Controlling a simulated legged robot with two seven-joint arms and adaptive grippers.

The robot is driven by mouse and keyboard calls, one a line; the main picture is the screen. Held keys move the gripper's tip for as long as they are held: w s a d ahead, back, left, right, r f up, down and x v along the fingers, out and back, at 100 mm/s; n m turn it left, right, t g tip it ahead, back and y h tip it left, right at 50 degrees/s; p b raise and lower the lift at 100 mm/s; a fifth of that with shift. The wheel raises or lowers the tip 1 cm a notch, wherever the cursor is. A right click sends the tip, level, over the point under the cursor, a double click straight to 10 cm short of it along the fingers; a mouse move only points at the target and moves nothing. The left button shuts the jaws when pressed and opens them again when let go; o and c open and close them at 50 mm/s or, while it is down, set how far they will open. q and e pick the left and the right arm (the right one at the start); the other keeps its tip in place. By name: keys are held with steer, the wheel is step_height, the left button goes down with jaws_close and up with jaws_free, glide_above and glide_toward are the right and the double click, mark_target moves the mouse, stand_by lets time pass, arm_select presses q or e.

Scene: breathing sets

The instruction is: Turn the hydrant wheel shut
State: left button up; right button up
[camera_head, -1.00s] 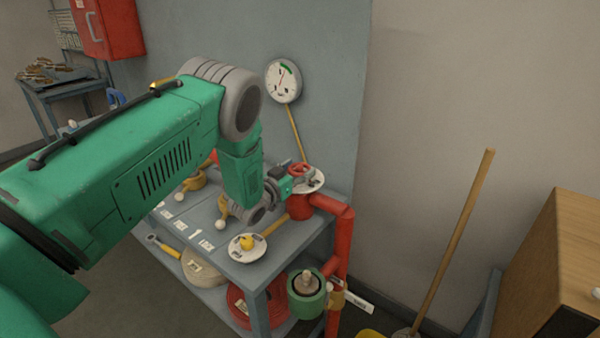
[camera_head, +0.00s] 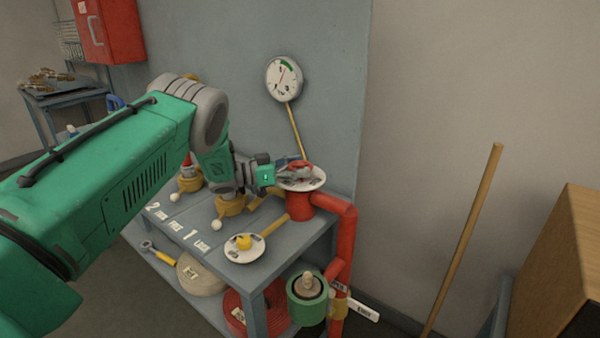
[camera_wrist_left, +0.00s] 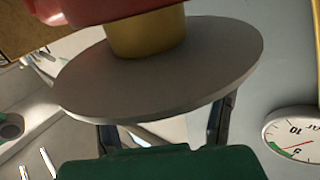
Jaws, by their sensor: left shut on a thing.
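The red hydrant wheel (camera_head: 301,165) sits above a round white plate (camera_head: 315,184) on top of a red standpipe (camera_head: 299,207). My left gripper (camera_head: 296,173) reaches in from the left, just above the plate, and is shut on the wheel. Its fingers partly cover the wheel. In the left wrist view, the plate (camera_wrist_left: 165,75) hides the wheel and the fingertips; a brass collar (camera_wrist_left: 145,33) and red pipe (camera_wrist_left: 100,8) show on its near side. My right gripper is not in view.
A dial gauge (camera_head: 283,79) hangs on the wall behind; it also shows in the left wrist view (camera_wrist_left: 296,133). A wooden pole (camera_head: 465,235) leans at the right.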

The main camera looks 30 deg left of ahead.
arm_select(q)
steer(key=shift+w+a+r, duration=0.15)
steer(key=shift+a+r, duration=0.05)
steer(key=shift+r, duration=0.15)
steer(key=o, duration=1.2)
steer(key=shift+f, duration=0.15)
steer(key=shift+a, duration=0.1)
steer(key=shift+s+a+f, duration=0.1)
steer(key=shift+s+a, duration=0.05)
steer(key=shift+s, duration=0.1)
steer(key=v, duration=1.1)
steer(key=shift+s+a, duration=0.15)
steer(key=shift+a, duration=0.1)
